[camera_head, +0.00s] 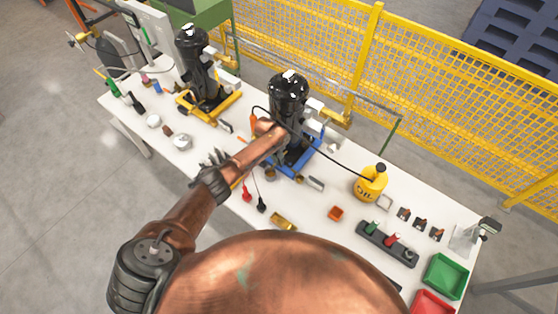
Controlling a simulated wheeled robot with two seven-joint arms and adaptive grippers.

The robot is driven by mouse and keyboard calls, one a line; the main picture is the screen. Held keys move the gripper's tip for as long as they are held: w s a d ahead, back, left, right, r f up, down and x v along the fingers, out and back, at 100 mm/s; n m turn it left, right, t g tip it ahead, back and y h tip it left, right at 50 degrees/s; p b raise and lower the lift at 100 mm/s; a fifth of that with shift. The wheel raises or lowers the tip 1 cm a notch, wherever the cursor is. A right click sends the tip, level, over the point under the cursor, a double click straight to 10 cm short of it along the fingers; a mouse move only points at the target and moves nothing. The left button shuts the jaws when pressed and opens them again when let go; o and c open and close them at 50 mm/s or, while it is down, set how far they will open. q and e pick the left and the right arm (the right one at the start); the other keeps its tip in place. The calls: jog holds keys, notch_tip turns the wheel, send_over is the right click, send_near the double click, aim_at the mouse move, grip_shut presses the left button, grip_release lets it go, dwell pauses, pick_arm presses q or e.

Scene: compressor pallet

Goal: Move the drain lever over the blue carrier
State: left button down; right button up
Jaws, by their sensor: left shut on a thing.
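The blue carrier (294,168) is a blue frame on the white table, under the right-hand black compressor (290,92). My left arm comes in from the lower left. Its wrist end, with my left gripper (271,129), is at the lower left side of this compressor, over or beside the carrier's left part. The wrist largely hides the fingers. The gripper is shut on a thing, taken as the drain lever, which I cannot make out. My right gripper is not in view.
A second black compressor (193,58) stands on a yellow carrier (221,109) to the left. A yellow oil can (370,184) stands right of the blue carrier. A green bin (445,276) and a red bin (432,303) are at the right end. Yellow fencing (420,80) runs behind.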

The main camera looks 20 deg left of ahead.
pick_arm(q)
jog(key=c, duration=2)
grip_release()
jog(key=shift+r, duration=0.1)
jog(key=v, duration=1.1)
jog(key=shift+r, duration=0.4)
jog(key=shift+s, duration=0.1)
